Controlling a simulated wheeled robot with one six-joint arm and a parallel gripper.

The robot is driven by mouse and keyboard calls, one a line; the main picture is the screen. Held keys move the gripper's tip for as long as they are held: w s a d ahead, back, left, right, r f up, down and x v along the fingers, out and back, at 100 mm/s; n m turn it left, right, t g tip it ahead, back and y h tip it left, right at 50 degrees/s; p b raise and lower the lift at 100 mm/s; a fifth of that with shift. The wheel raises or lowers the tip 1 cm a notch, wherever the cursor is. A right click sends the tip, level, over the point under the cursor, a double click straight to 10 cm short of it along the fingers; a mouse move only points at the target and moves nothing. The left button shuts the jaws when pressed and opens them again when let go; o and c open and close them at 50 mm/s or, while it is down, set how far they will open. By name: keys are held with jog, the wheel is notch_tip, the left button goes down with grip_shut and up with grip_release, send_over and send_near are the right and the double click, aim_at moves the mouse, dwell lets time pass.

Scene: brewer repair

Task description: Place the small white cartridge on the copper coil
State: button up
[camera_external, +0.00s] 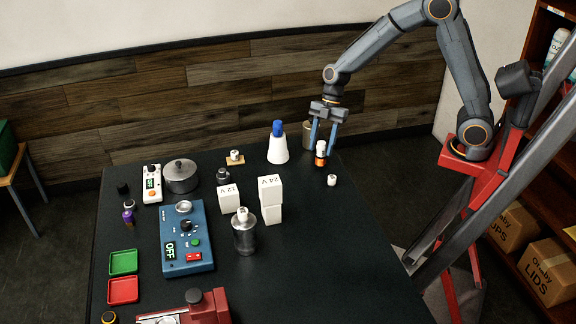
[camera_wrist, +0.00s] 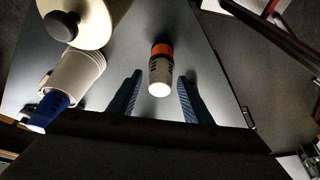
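My gripper (camera_external: 321,149) is open and empty, with its two blue fingers pointing down. In the wrist view the fingers (camera_wrist: 157,100) stand apart on either side of an upright white-topped cylinder. That cylinder has a white upper part (camera_external: 321,146) with dark markings and an orange-copper lower part (camera_external: 320,161), which looks like the copper coil. The white top (camera_wrist: 159,89) and orange part (camera_wrist: 161,49) also show in the wrist view. A small white piece (camera_external: 332,180), possibly the cartridge, stands on the table just in front of it. I cannot tell whether the white top is a separate cartridge.
A white cone-shaped bottle with a blue top (camera_external: 278,148) stands left of my gripper, and a tan canister (camera_external: 308,139) behind. White boxes (camera_external: 270,190), a metal cylinder (camera_external: 244,236) and a blue device (camera_external: 187,240) stand further left. The table's right front (camera_external: 340,260) is clear.

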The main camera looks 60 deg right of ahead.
jog(key=shift+r, duration=0.1)
jog(key=shift+r, duration=0.25)
jog(key=b+v, duration=0.3)
jog(key=v, duration=0.9)
jog(key=s+d+f+m+h, duration=0.2)
jog(key=s+d+f+m, duration=0.4)
jog(key=s+f+m, duration=0.1)
jog(key=s+d+f+m+t+h, duration=0.1)
jog(key=s+d+f+m+h, duration=0.1)
jog(key=s+d+f+m, duration=0.3)
notch_tip(320, 180, down, 5)
jog(key=s+m, duration=0.2)
jog(key=m, duration=0.4)
jog(key=shift+s+d, duration=0.35)
jog(key=shift+r, duration=0.2)
